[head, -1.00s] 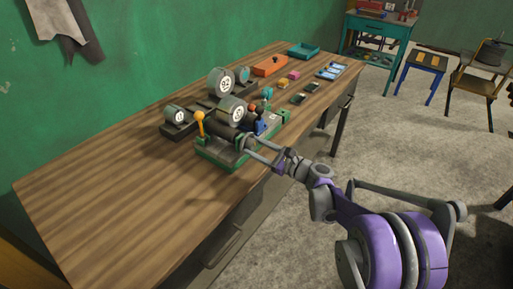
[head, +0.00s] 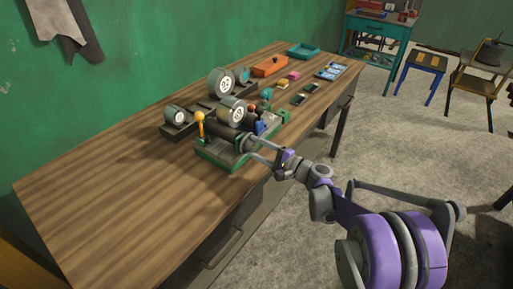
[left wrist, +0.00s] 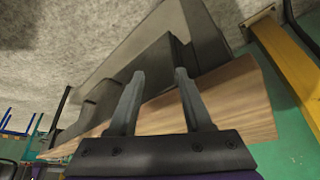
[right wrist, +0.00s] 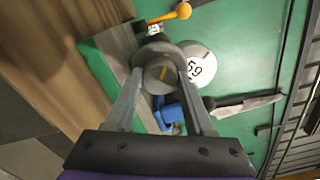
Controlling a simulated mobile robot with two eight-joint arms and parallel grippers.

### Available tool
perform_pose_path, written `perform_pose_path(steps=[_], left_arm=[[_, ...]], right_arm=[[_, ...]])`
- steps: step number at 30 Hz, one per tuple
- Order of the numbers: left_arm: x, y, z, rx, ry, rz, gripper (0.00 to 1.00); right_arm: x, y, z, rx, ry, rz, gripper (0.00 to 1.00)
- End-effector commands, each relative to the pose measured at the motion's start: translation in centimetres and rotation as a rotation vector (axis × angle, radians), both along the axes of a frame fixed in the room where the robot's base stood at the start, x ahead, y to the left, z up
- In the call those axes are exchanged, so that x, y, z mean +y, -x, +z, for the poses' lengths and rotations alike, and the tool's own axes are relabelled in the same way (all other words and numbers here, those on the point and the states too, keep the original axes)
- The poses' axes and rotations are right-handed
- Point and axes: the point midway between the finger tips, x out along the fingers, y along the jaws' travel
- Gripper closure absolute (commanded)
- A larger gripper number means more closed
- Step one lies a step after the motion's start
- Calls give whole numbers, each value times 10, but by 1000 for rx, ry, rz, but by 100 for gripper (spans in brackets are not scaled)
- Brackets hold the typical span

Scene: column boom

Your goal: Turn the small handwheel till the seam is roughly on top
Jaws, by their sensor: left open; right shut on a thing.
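The green-based machine (head: 222,158) stands near the front edge of the wooden table. My right gripper (head: 247,142) is at its front end. In the right wrist view my right gripper (right wrist: 160,88) is shut on the small grey handwheel (right wrist: 158,84), with one finger on each side of its rim. A short yellow mark shows on the handwheel's face. Whether it is the seam I cannot tell. A white numbered dial (right wrist: 200,68) reading about 59 is beside the handwheel. My left gripper (left wrist: 158,72) is open and empty by the table's edge.
An orange-knobbed lever (head: 200,118) rises from the machine's left side. Round dials (head: 220,82) on dark stands are behind it. An orange box (head: 270,66), a teal tray (head: 304,51) and small items lie farther back. The table's left part is clear.

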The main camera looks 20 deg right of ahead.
Motion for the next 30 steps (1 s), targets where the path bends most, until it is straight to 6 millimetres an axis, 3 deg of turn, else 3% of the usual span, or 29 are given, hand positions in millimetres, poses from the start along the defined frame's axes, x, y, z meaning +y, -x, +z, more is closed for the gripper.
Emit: perform_pose_path(steps=[18, 30], left_arm=[[0, -1, 6, -2, 0, 0, 50], [0, -1, 9, -3, 0, 0, 50]], right_arm=[[0, 0, 0, -353, 454, 1, 100], [0, 0, 0, -506, 650, 1, 100]])
